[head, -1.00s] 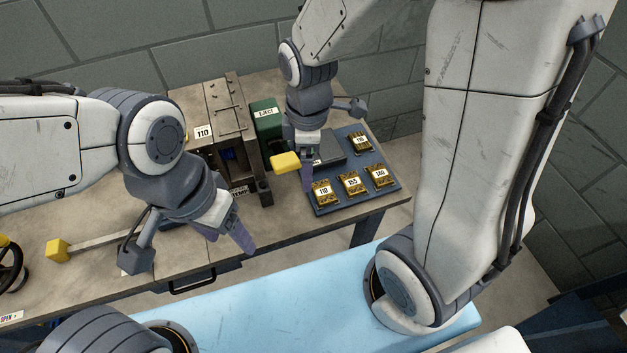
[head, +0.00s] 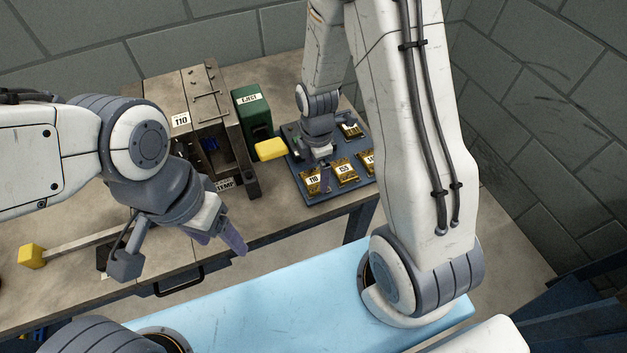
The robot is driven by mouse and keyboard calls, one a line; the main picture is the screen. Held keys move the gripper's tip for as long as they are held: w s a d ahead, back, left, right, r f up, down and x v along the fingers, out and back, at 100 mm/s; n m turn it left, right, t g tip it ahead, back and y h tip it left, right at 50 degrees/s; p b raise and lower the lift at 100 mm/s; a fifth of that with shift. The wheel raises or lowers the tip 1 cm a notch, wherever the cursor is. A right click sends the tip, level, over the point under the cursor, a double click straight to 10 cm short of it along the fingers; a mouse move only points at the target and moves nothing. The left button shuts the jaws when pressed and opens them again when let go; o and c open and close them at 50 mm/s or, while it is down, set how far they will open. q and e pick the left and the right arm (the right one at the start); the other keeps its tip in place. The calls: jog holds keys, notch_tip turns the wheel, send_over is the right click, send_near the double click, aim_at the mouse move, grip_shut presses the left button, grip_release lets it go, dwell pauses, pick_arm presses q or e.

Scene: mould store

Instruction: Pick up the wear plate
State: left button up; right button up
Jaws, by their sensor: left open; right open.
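Several gold-brown plates with white number labels lie on a dark blue-grey tray (head: 336,194) at the right end of the bench. A front plate reads 110 (head: 311,181), and beside it is one reading 155 (head: 345,170). A third (head: 368,160) is partly hidden by my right arm, and one more (head: 350,130) lies at the back. I cannot tell which is the wear plate. My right gripper (head: 322,184) is open, pointing down over the tray by the 110 and 155 plates; contact is unclear. My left gripper (head: 228,240) is open and empty by the bench's front edge.
A press-like block labelled 110 (head: 181,121) stands left of the tray. A green box labelled EJECT (head: 251,107) with a yellow knob (head: 271,149) stands between them. A yellow-ended lever (head: 32,255) lies at left. A light blue surface (head: 310,305) is in front.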

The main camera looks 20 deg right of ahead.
notch_tip(320, 180, down, 2)
jog(key=shift+f, duration=0.1)
jog(key=c, duration=1.5)
grip_shut()
